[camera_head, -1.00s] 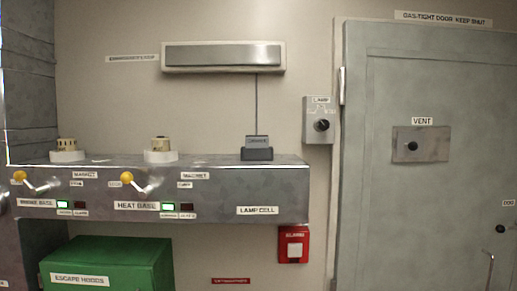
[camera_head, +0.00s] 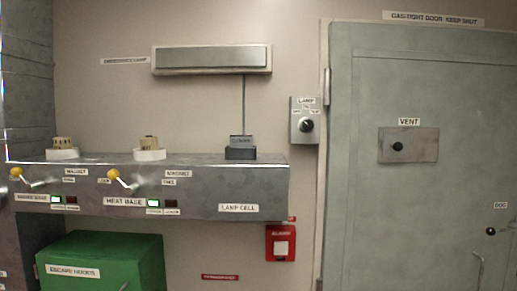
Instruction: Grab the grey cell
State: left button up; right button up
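The grey cell (camera_head: 241,141) is a small dark grey block with a light label. It stands upright in a darker holder (camera_head: 240,154) near the right end of the grey shelf (camera_head: 270,176), above the "LAMP CELL" label. A thin cable runs from the cell up to the long grey lamp (camera_head: 212,59) on the wall. Neither of my grippers shows in the view.
Two round white bases with tan pieces, smoke base (camera_head: 63,150) and heat base (camera_head: 149,151), stand left on the shelf. Yellow-knobbed levers (camera_head: 115,174) stick out in front. A green box (camera_head: 100,262) stands below. The lamp switch (camera_head: 305,122), red alarm (camera_head: 281,243) and grey door (camera_head: 430,200) are right.

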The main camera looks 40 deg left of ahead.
aim_at(236, 141)
jog(key=l+u, duration=0.3)
jog(key=u, duration=0.15)
jog(key=l+u, duration=0.45)
jog(key=i+j, duration=0.05)
